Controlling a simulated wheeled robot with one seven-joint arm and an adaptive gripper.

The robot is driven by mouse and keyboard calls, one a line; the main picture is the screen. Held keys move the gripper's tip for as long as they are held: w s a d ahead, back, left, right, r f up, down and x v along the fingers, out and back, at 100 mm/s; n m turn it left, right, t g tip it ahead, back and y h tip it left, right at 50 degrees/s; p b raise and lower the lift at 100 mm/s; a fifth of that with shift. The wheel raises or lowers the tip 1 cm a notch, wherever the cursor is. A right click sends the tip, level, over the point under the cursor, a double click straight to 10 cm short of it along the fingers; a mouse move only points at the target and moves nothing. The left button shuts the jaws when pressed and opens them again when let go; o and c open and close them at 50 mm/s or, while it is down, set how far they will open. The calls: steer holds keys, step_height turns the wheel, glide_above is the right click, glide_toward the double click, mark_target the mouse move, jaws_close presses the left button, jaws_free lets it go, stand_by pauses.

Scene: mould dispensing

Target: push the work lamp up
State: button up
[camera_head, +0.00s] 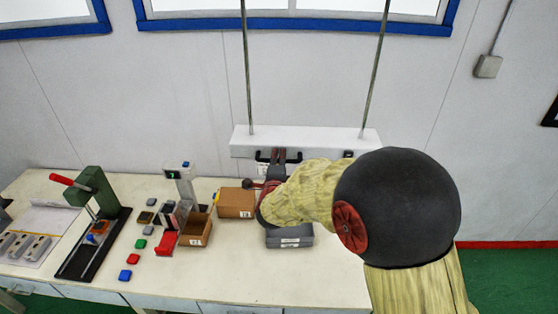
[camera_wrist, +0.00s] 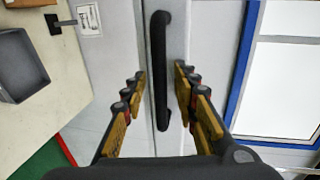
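The work lamp (camera_head: 310,138) is a long white bar hanging level from two cords above the back of the table. A black handle (camera_head: 262,155) is on its front, partly hidden by my gripper. My gripper (camera_head: 278,158) is at the lamp's front, left of its middle. In the wrist view the black bar handle (camera_wrist: 160,60) lies between the two fingers of my gripper (camera_wrist: 160,74). The fingers are apart, with a gap on each side of the handle. I cannot tell whether the handle is at fingertip depth.
Below the lamp, the table (camera_head: 240,275) holds a grey bin (camera_head: 290,241) and cardboard boxes (camera_head: 237,204). A green press (camera_head: 95,190) and several small coloured blocks (camera_head: 132,259) are at left. A window (camera_head: 300,15) is behind. The table's front right is clear.

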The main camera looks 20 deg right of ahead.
steer(key=shift+c, duration=0.4)
jaws_close()
steer(key=shift+r, duration=0.1)
stand_by(0.4)
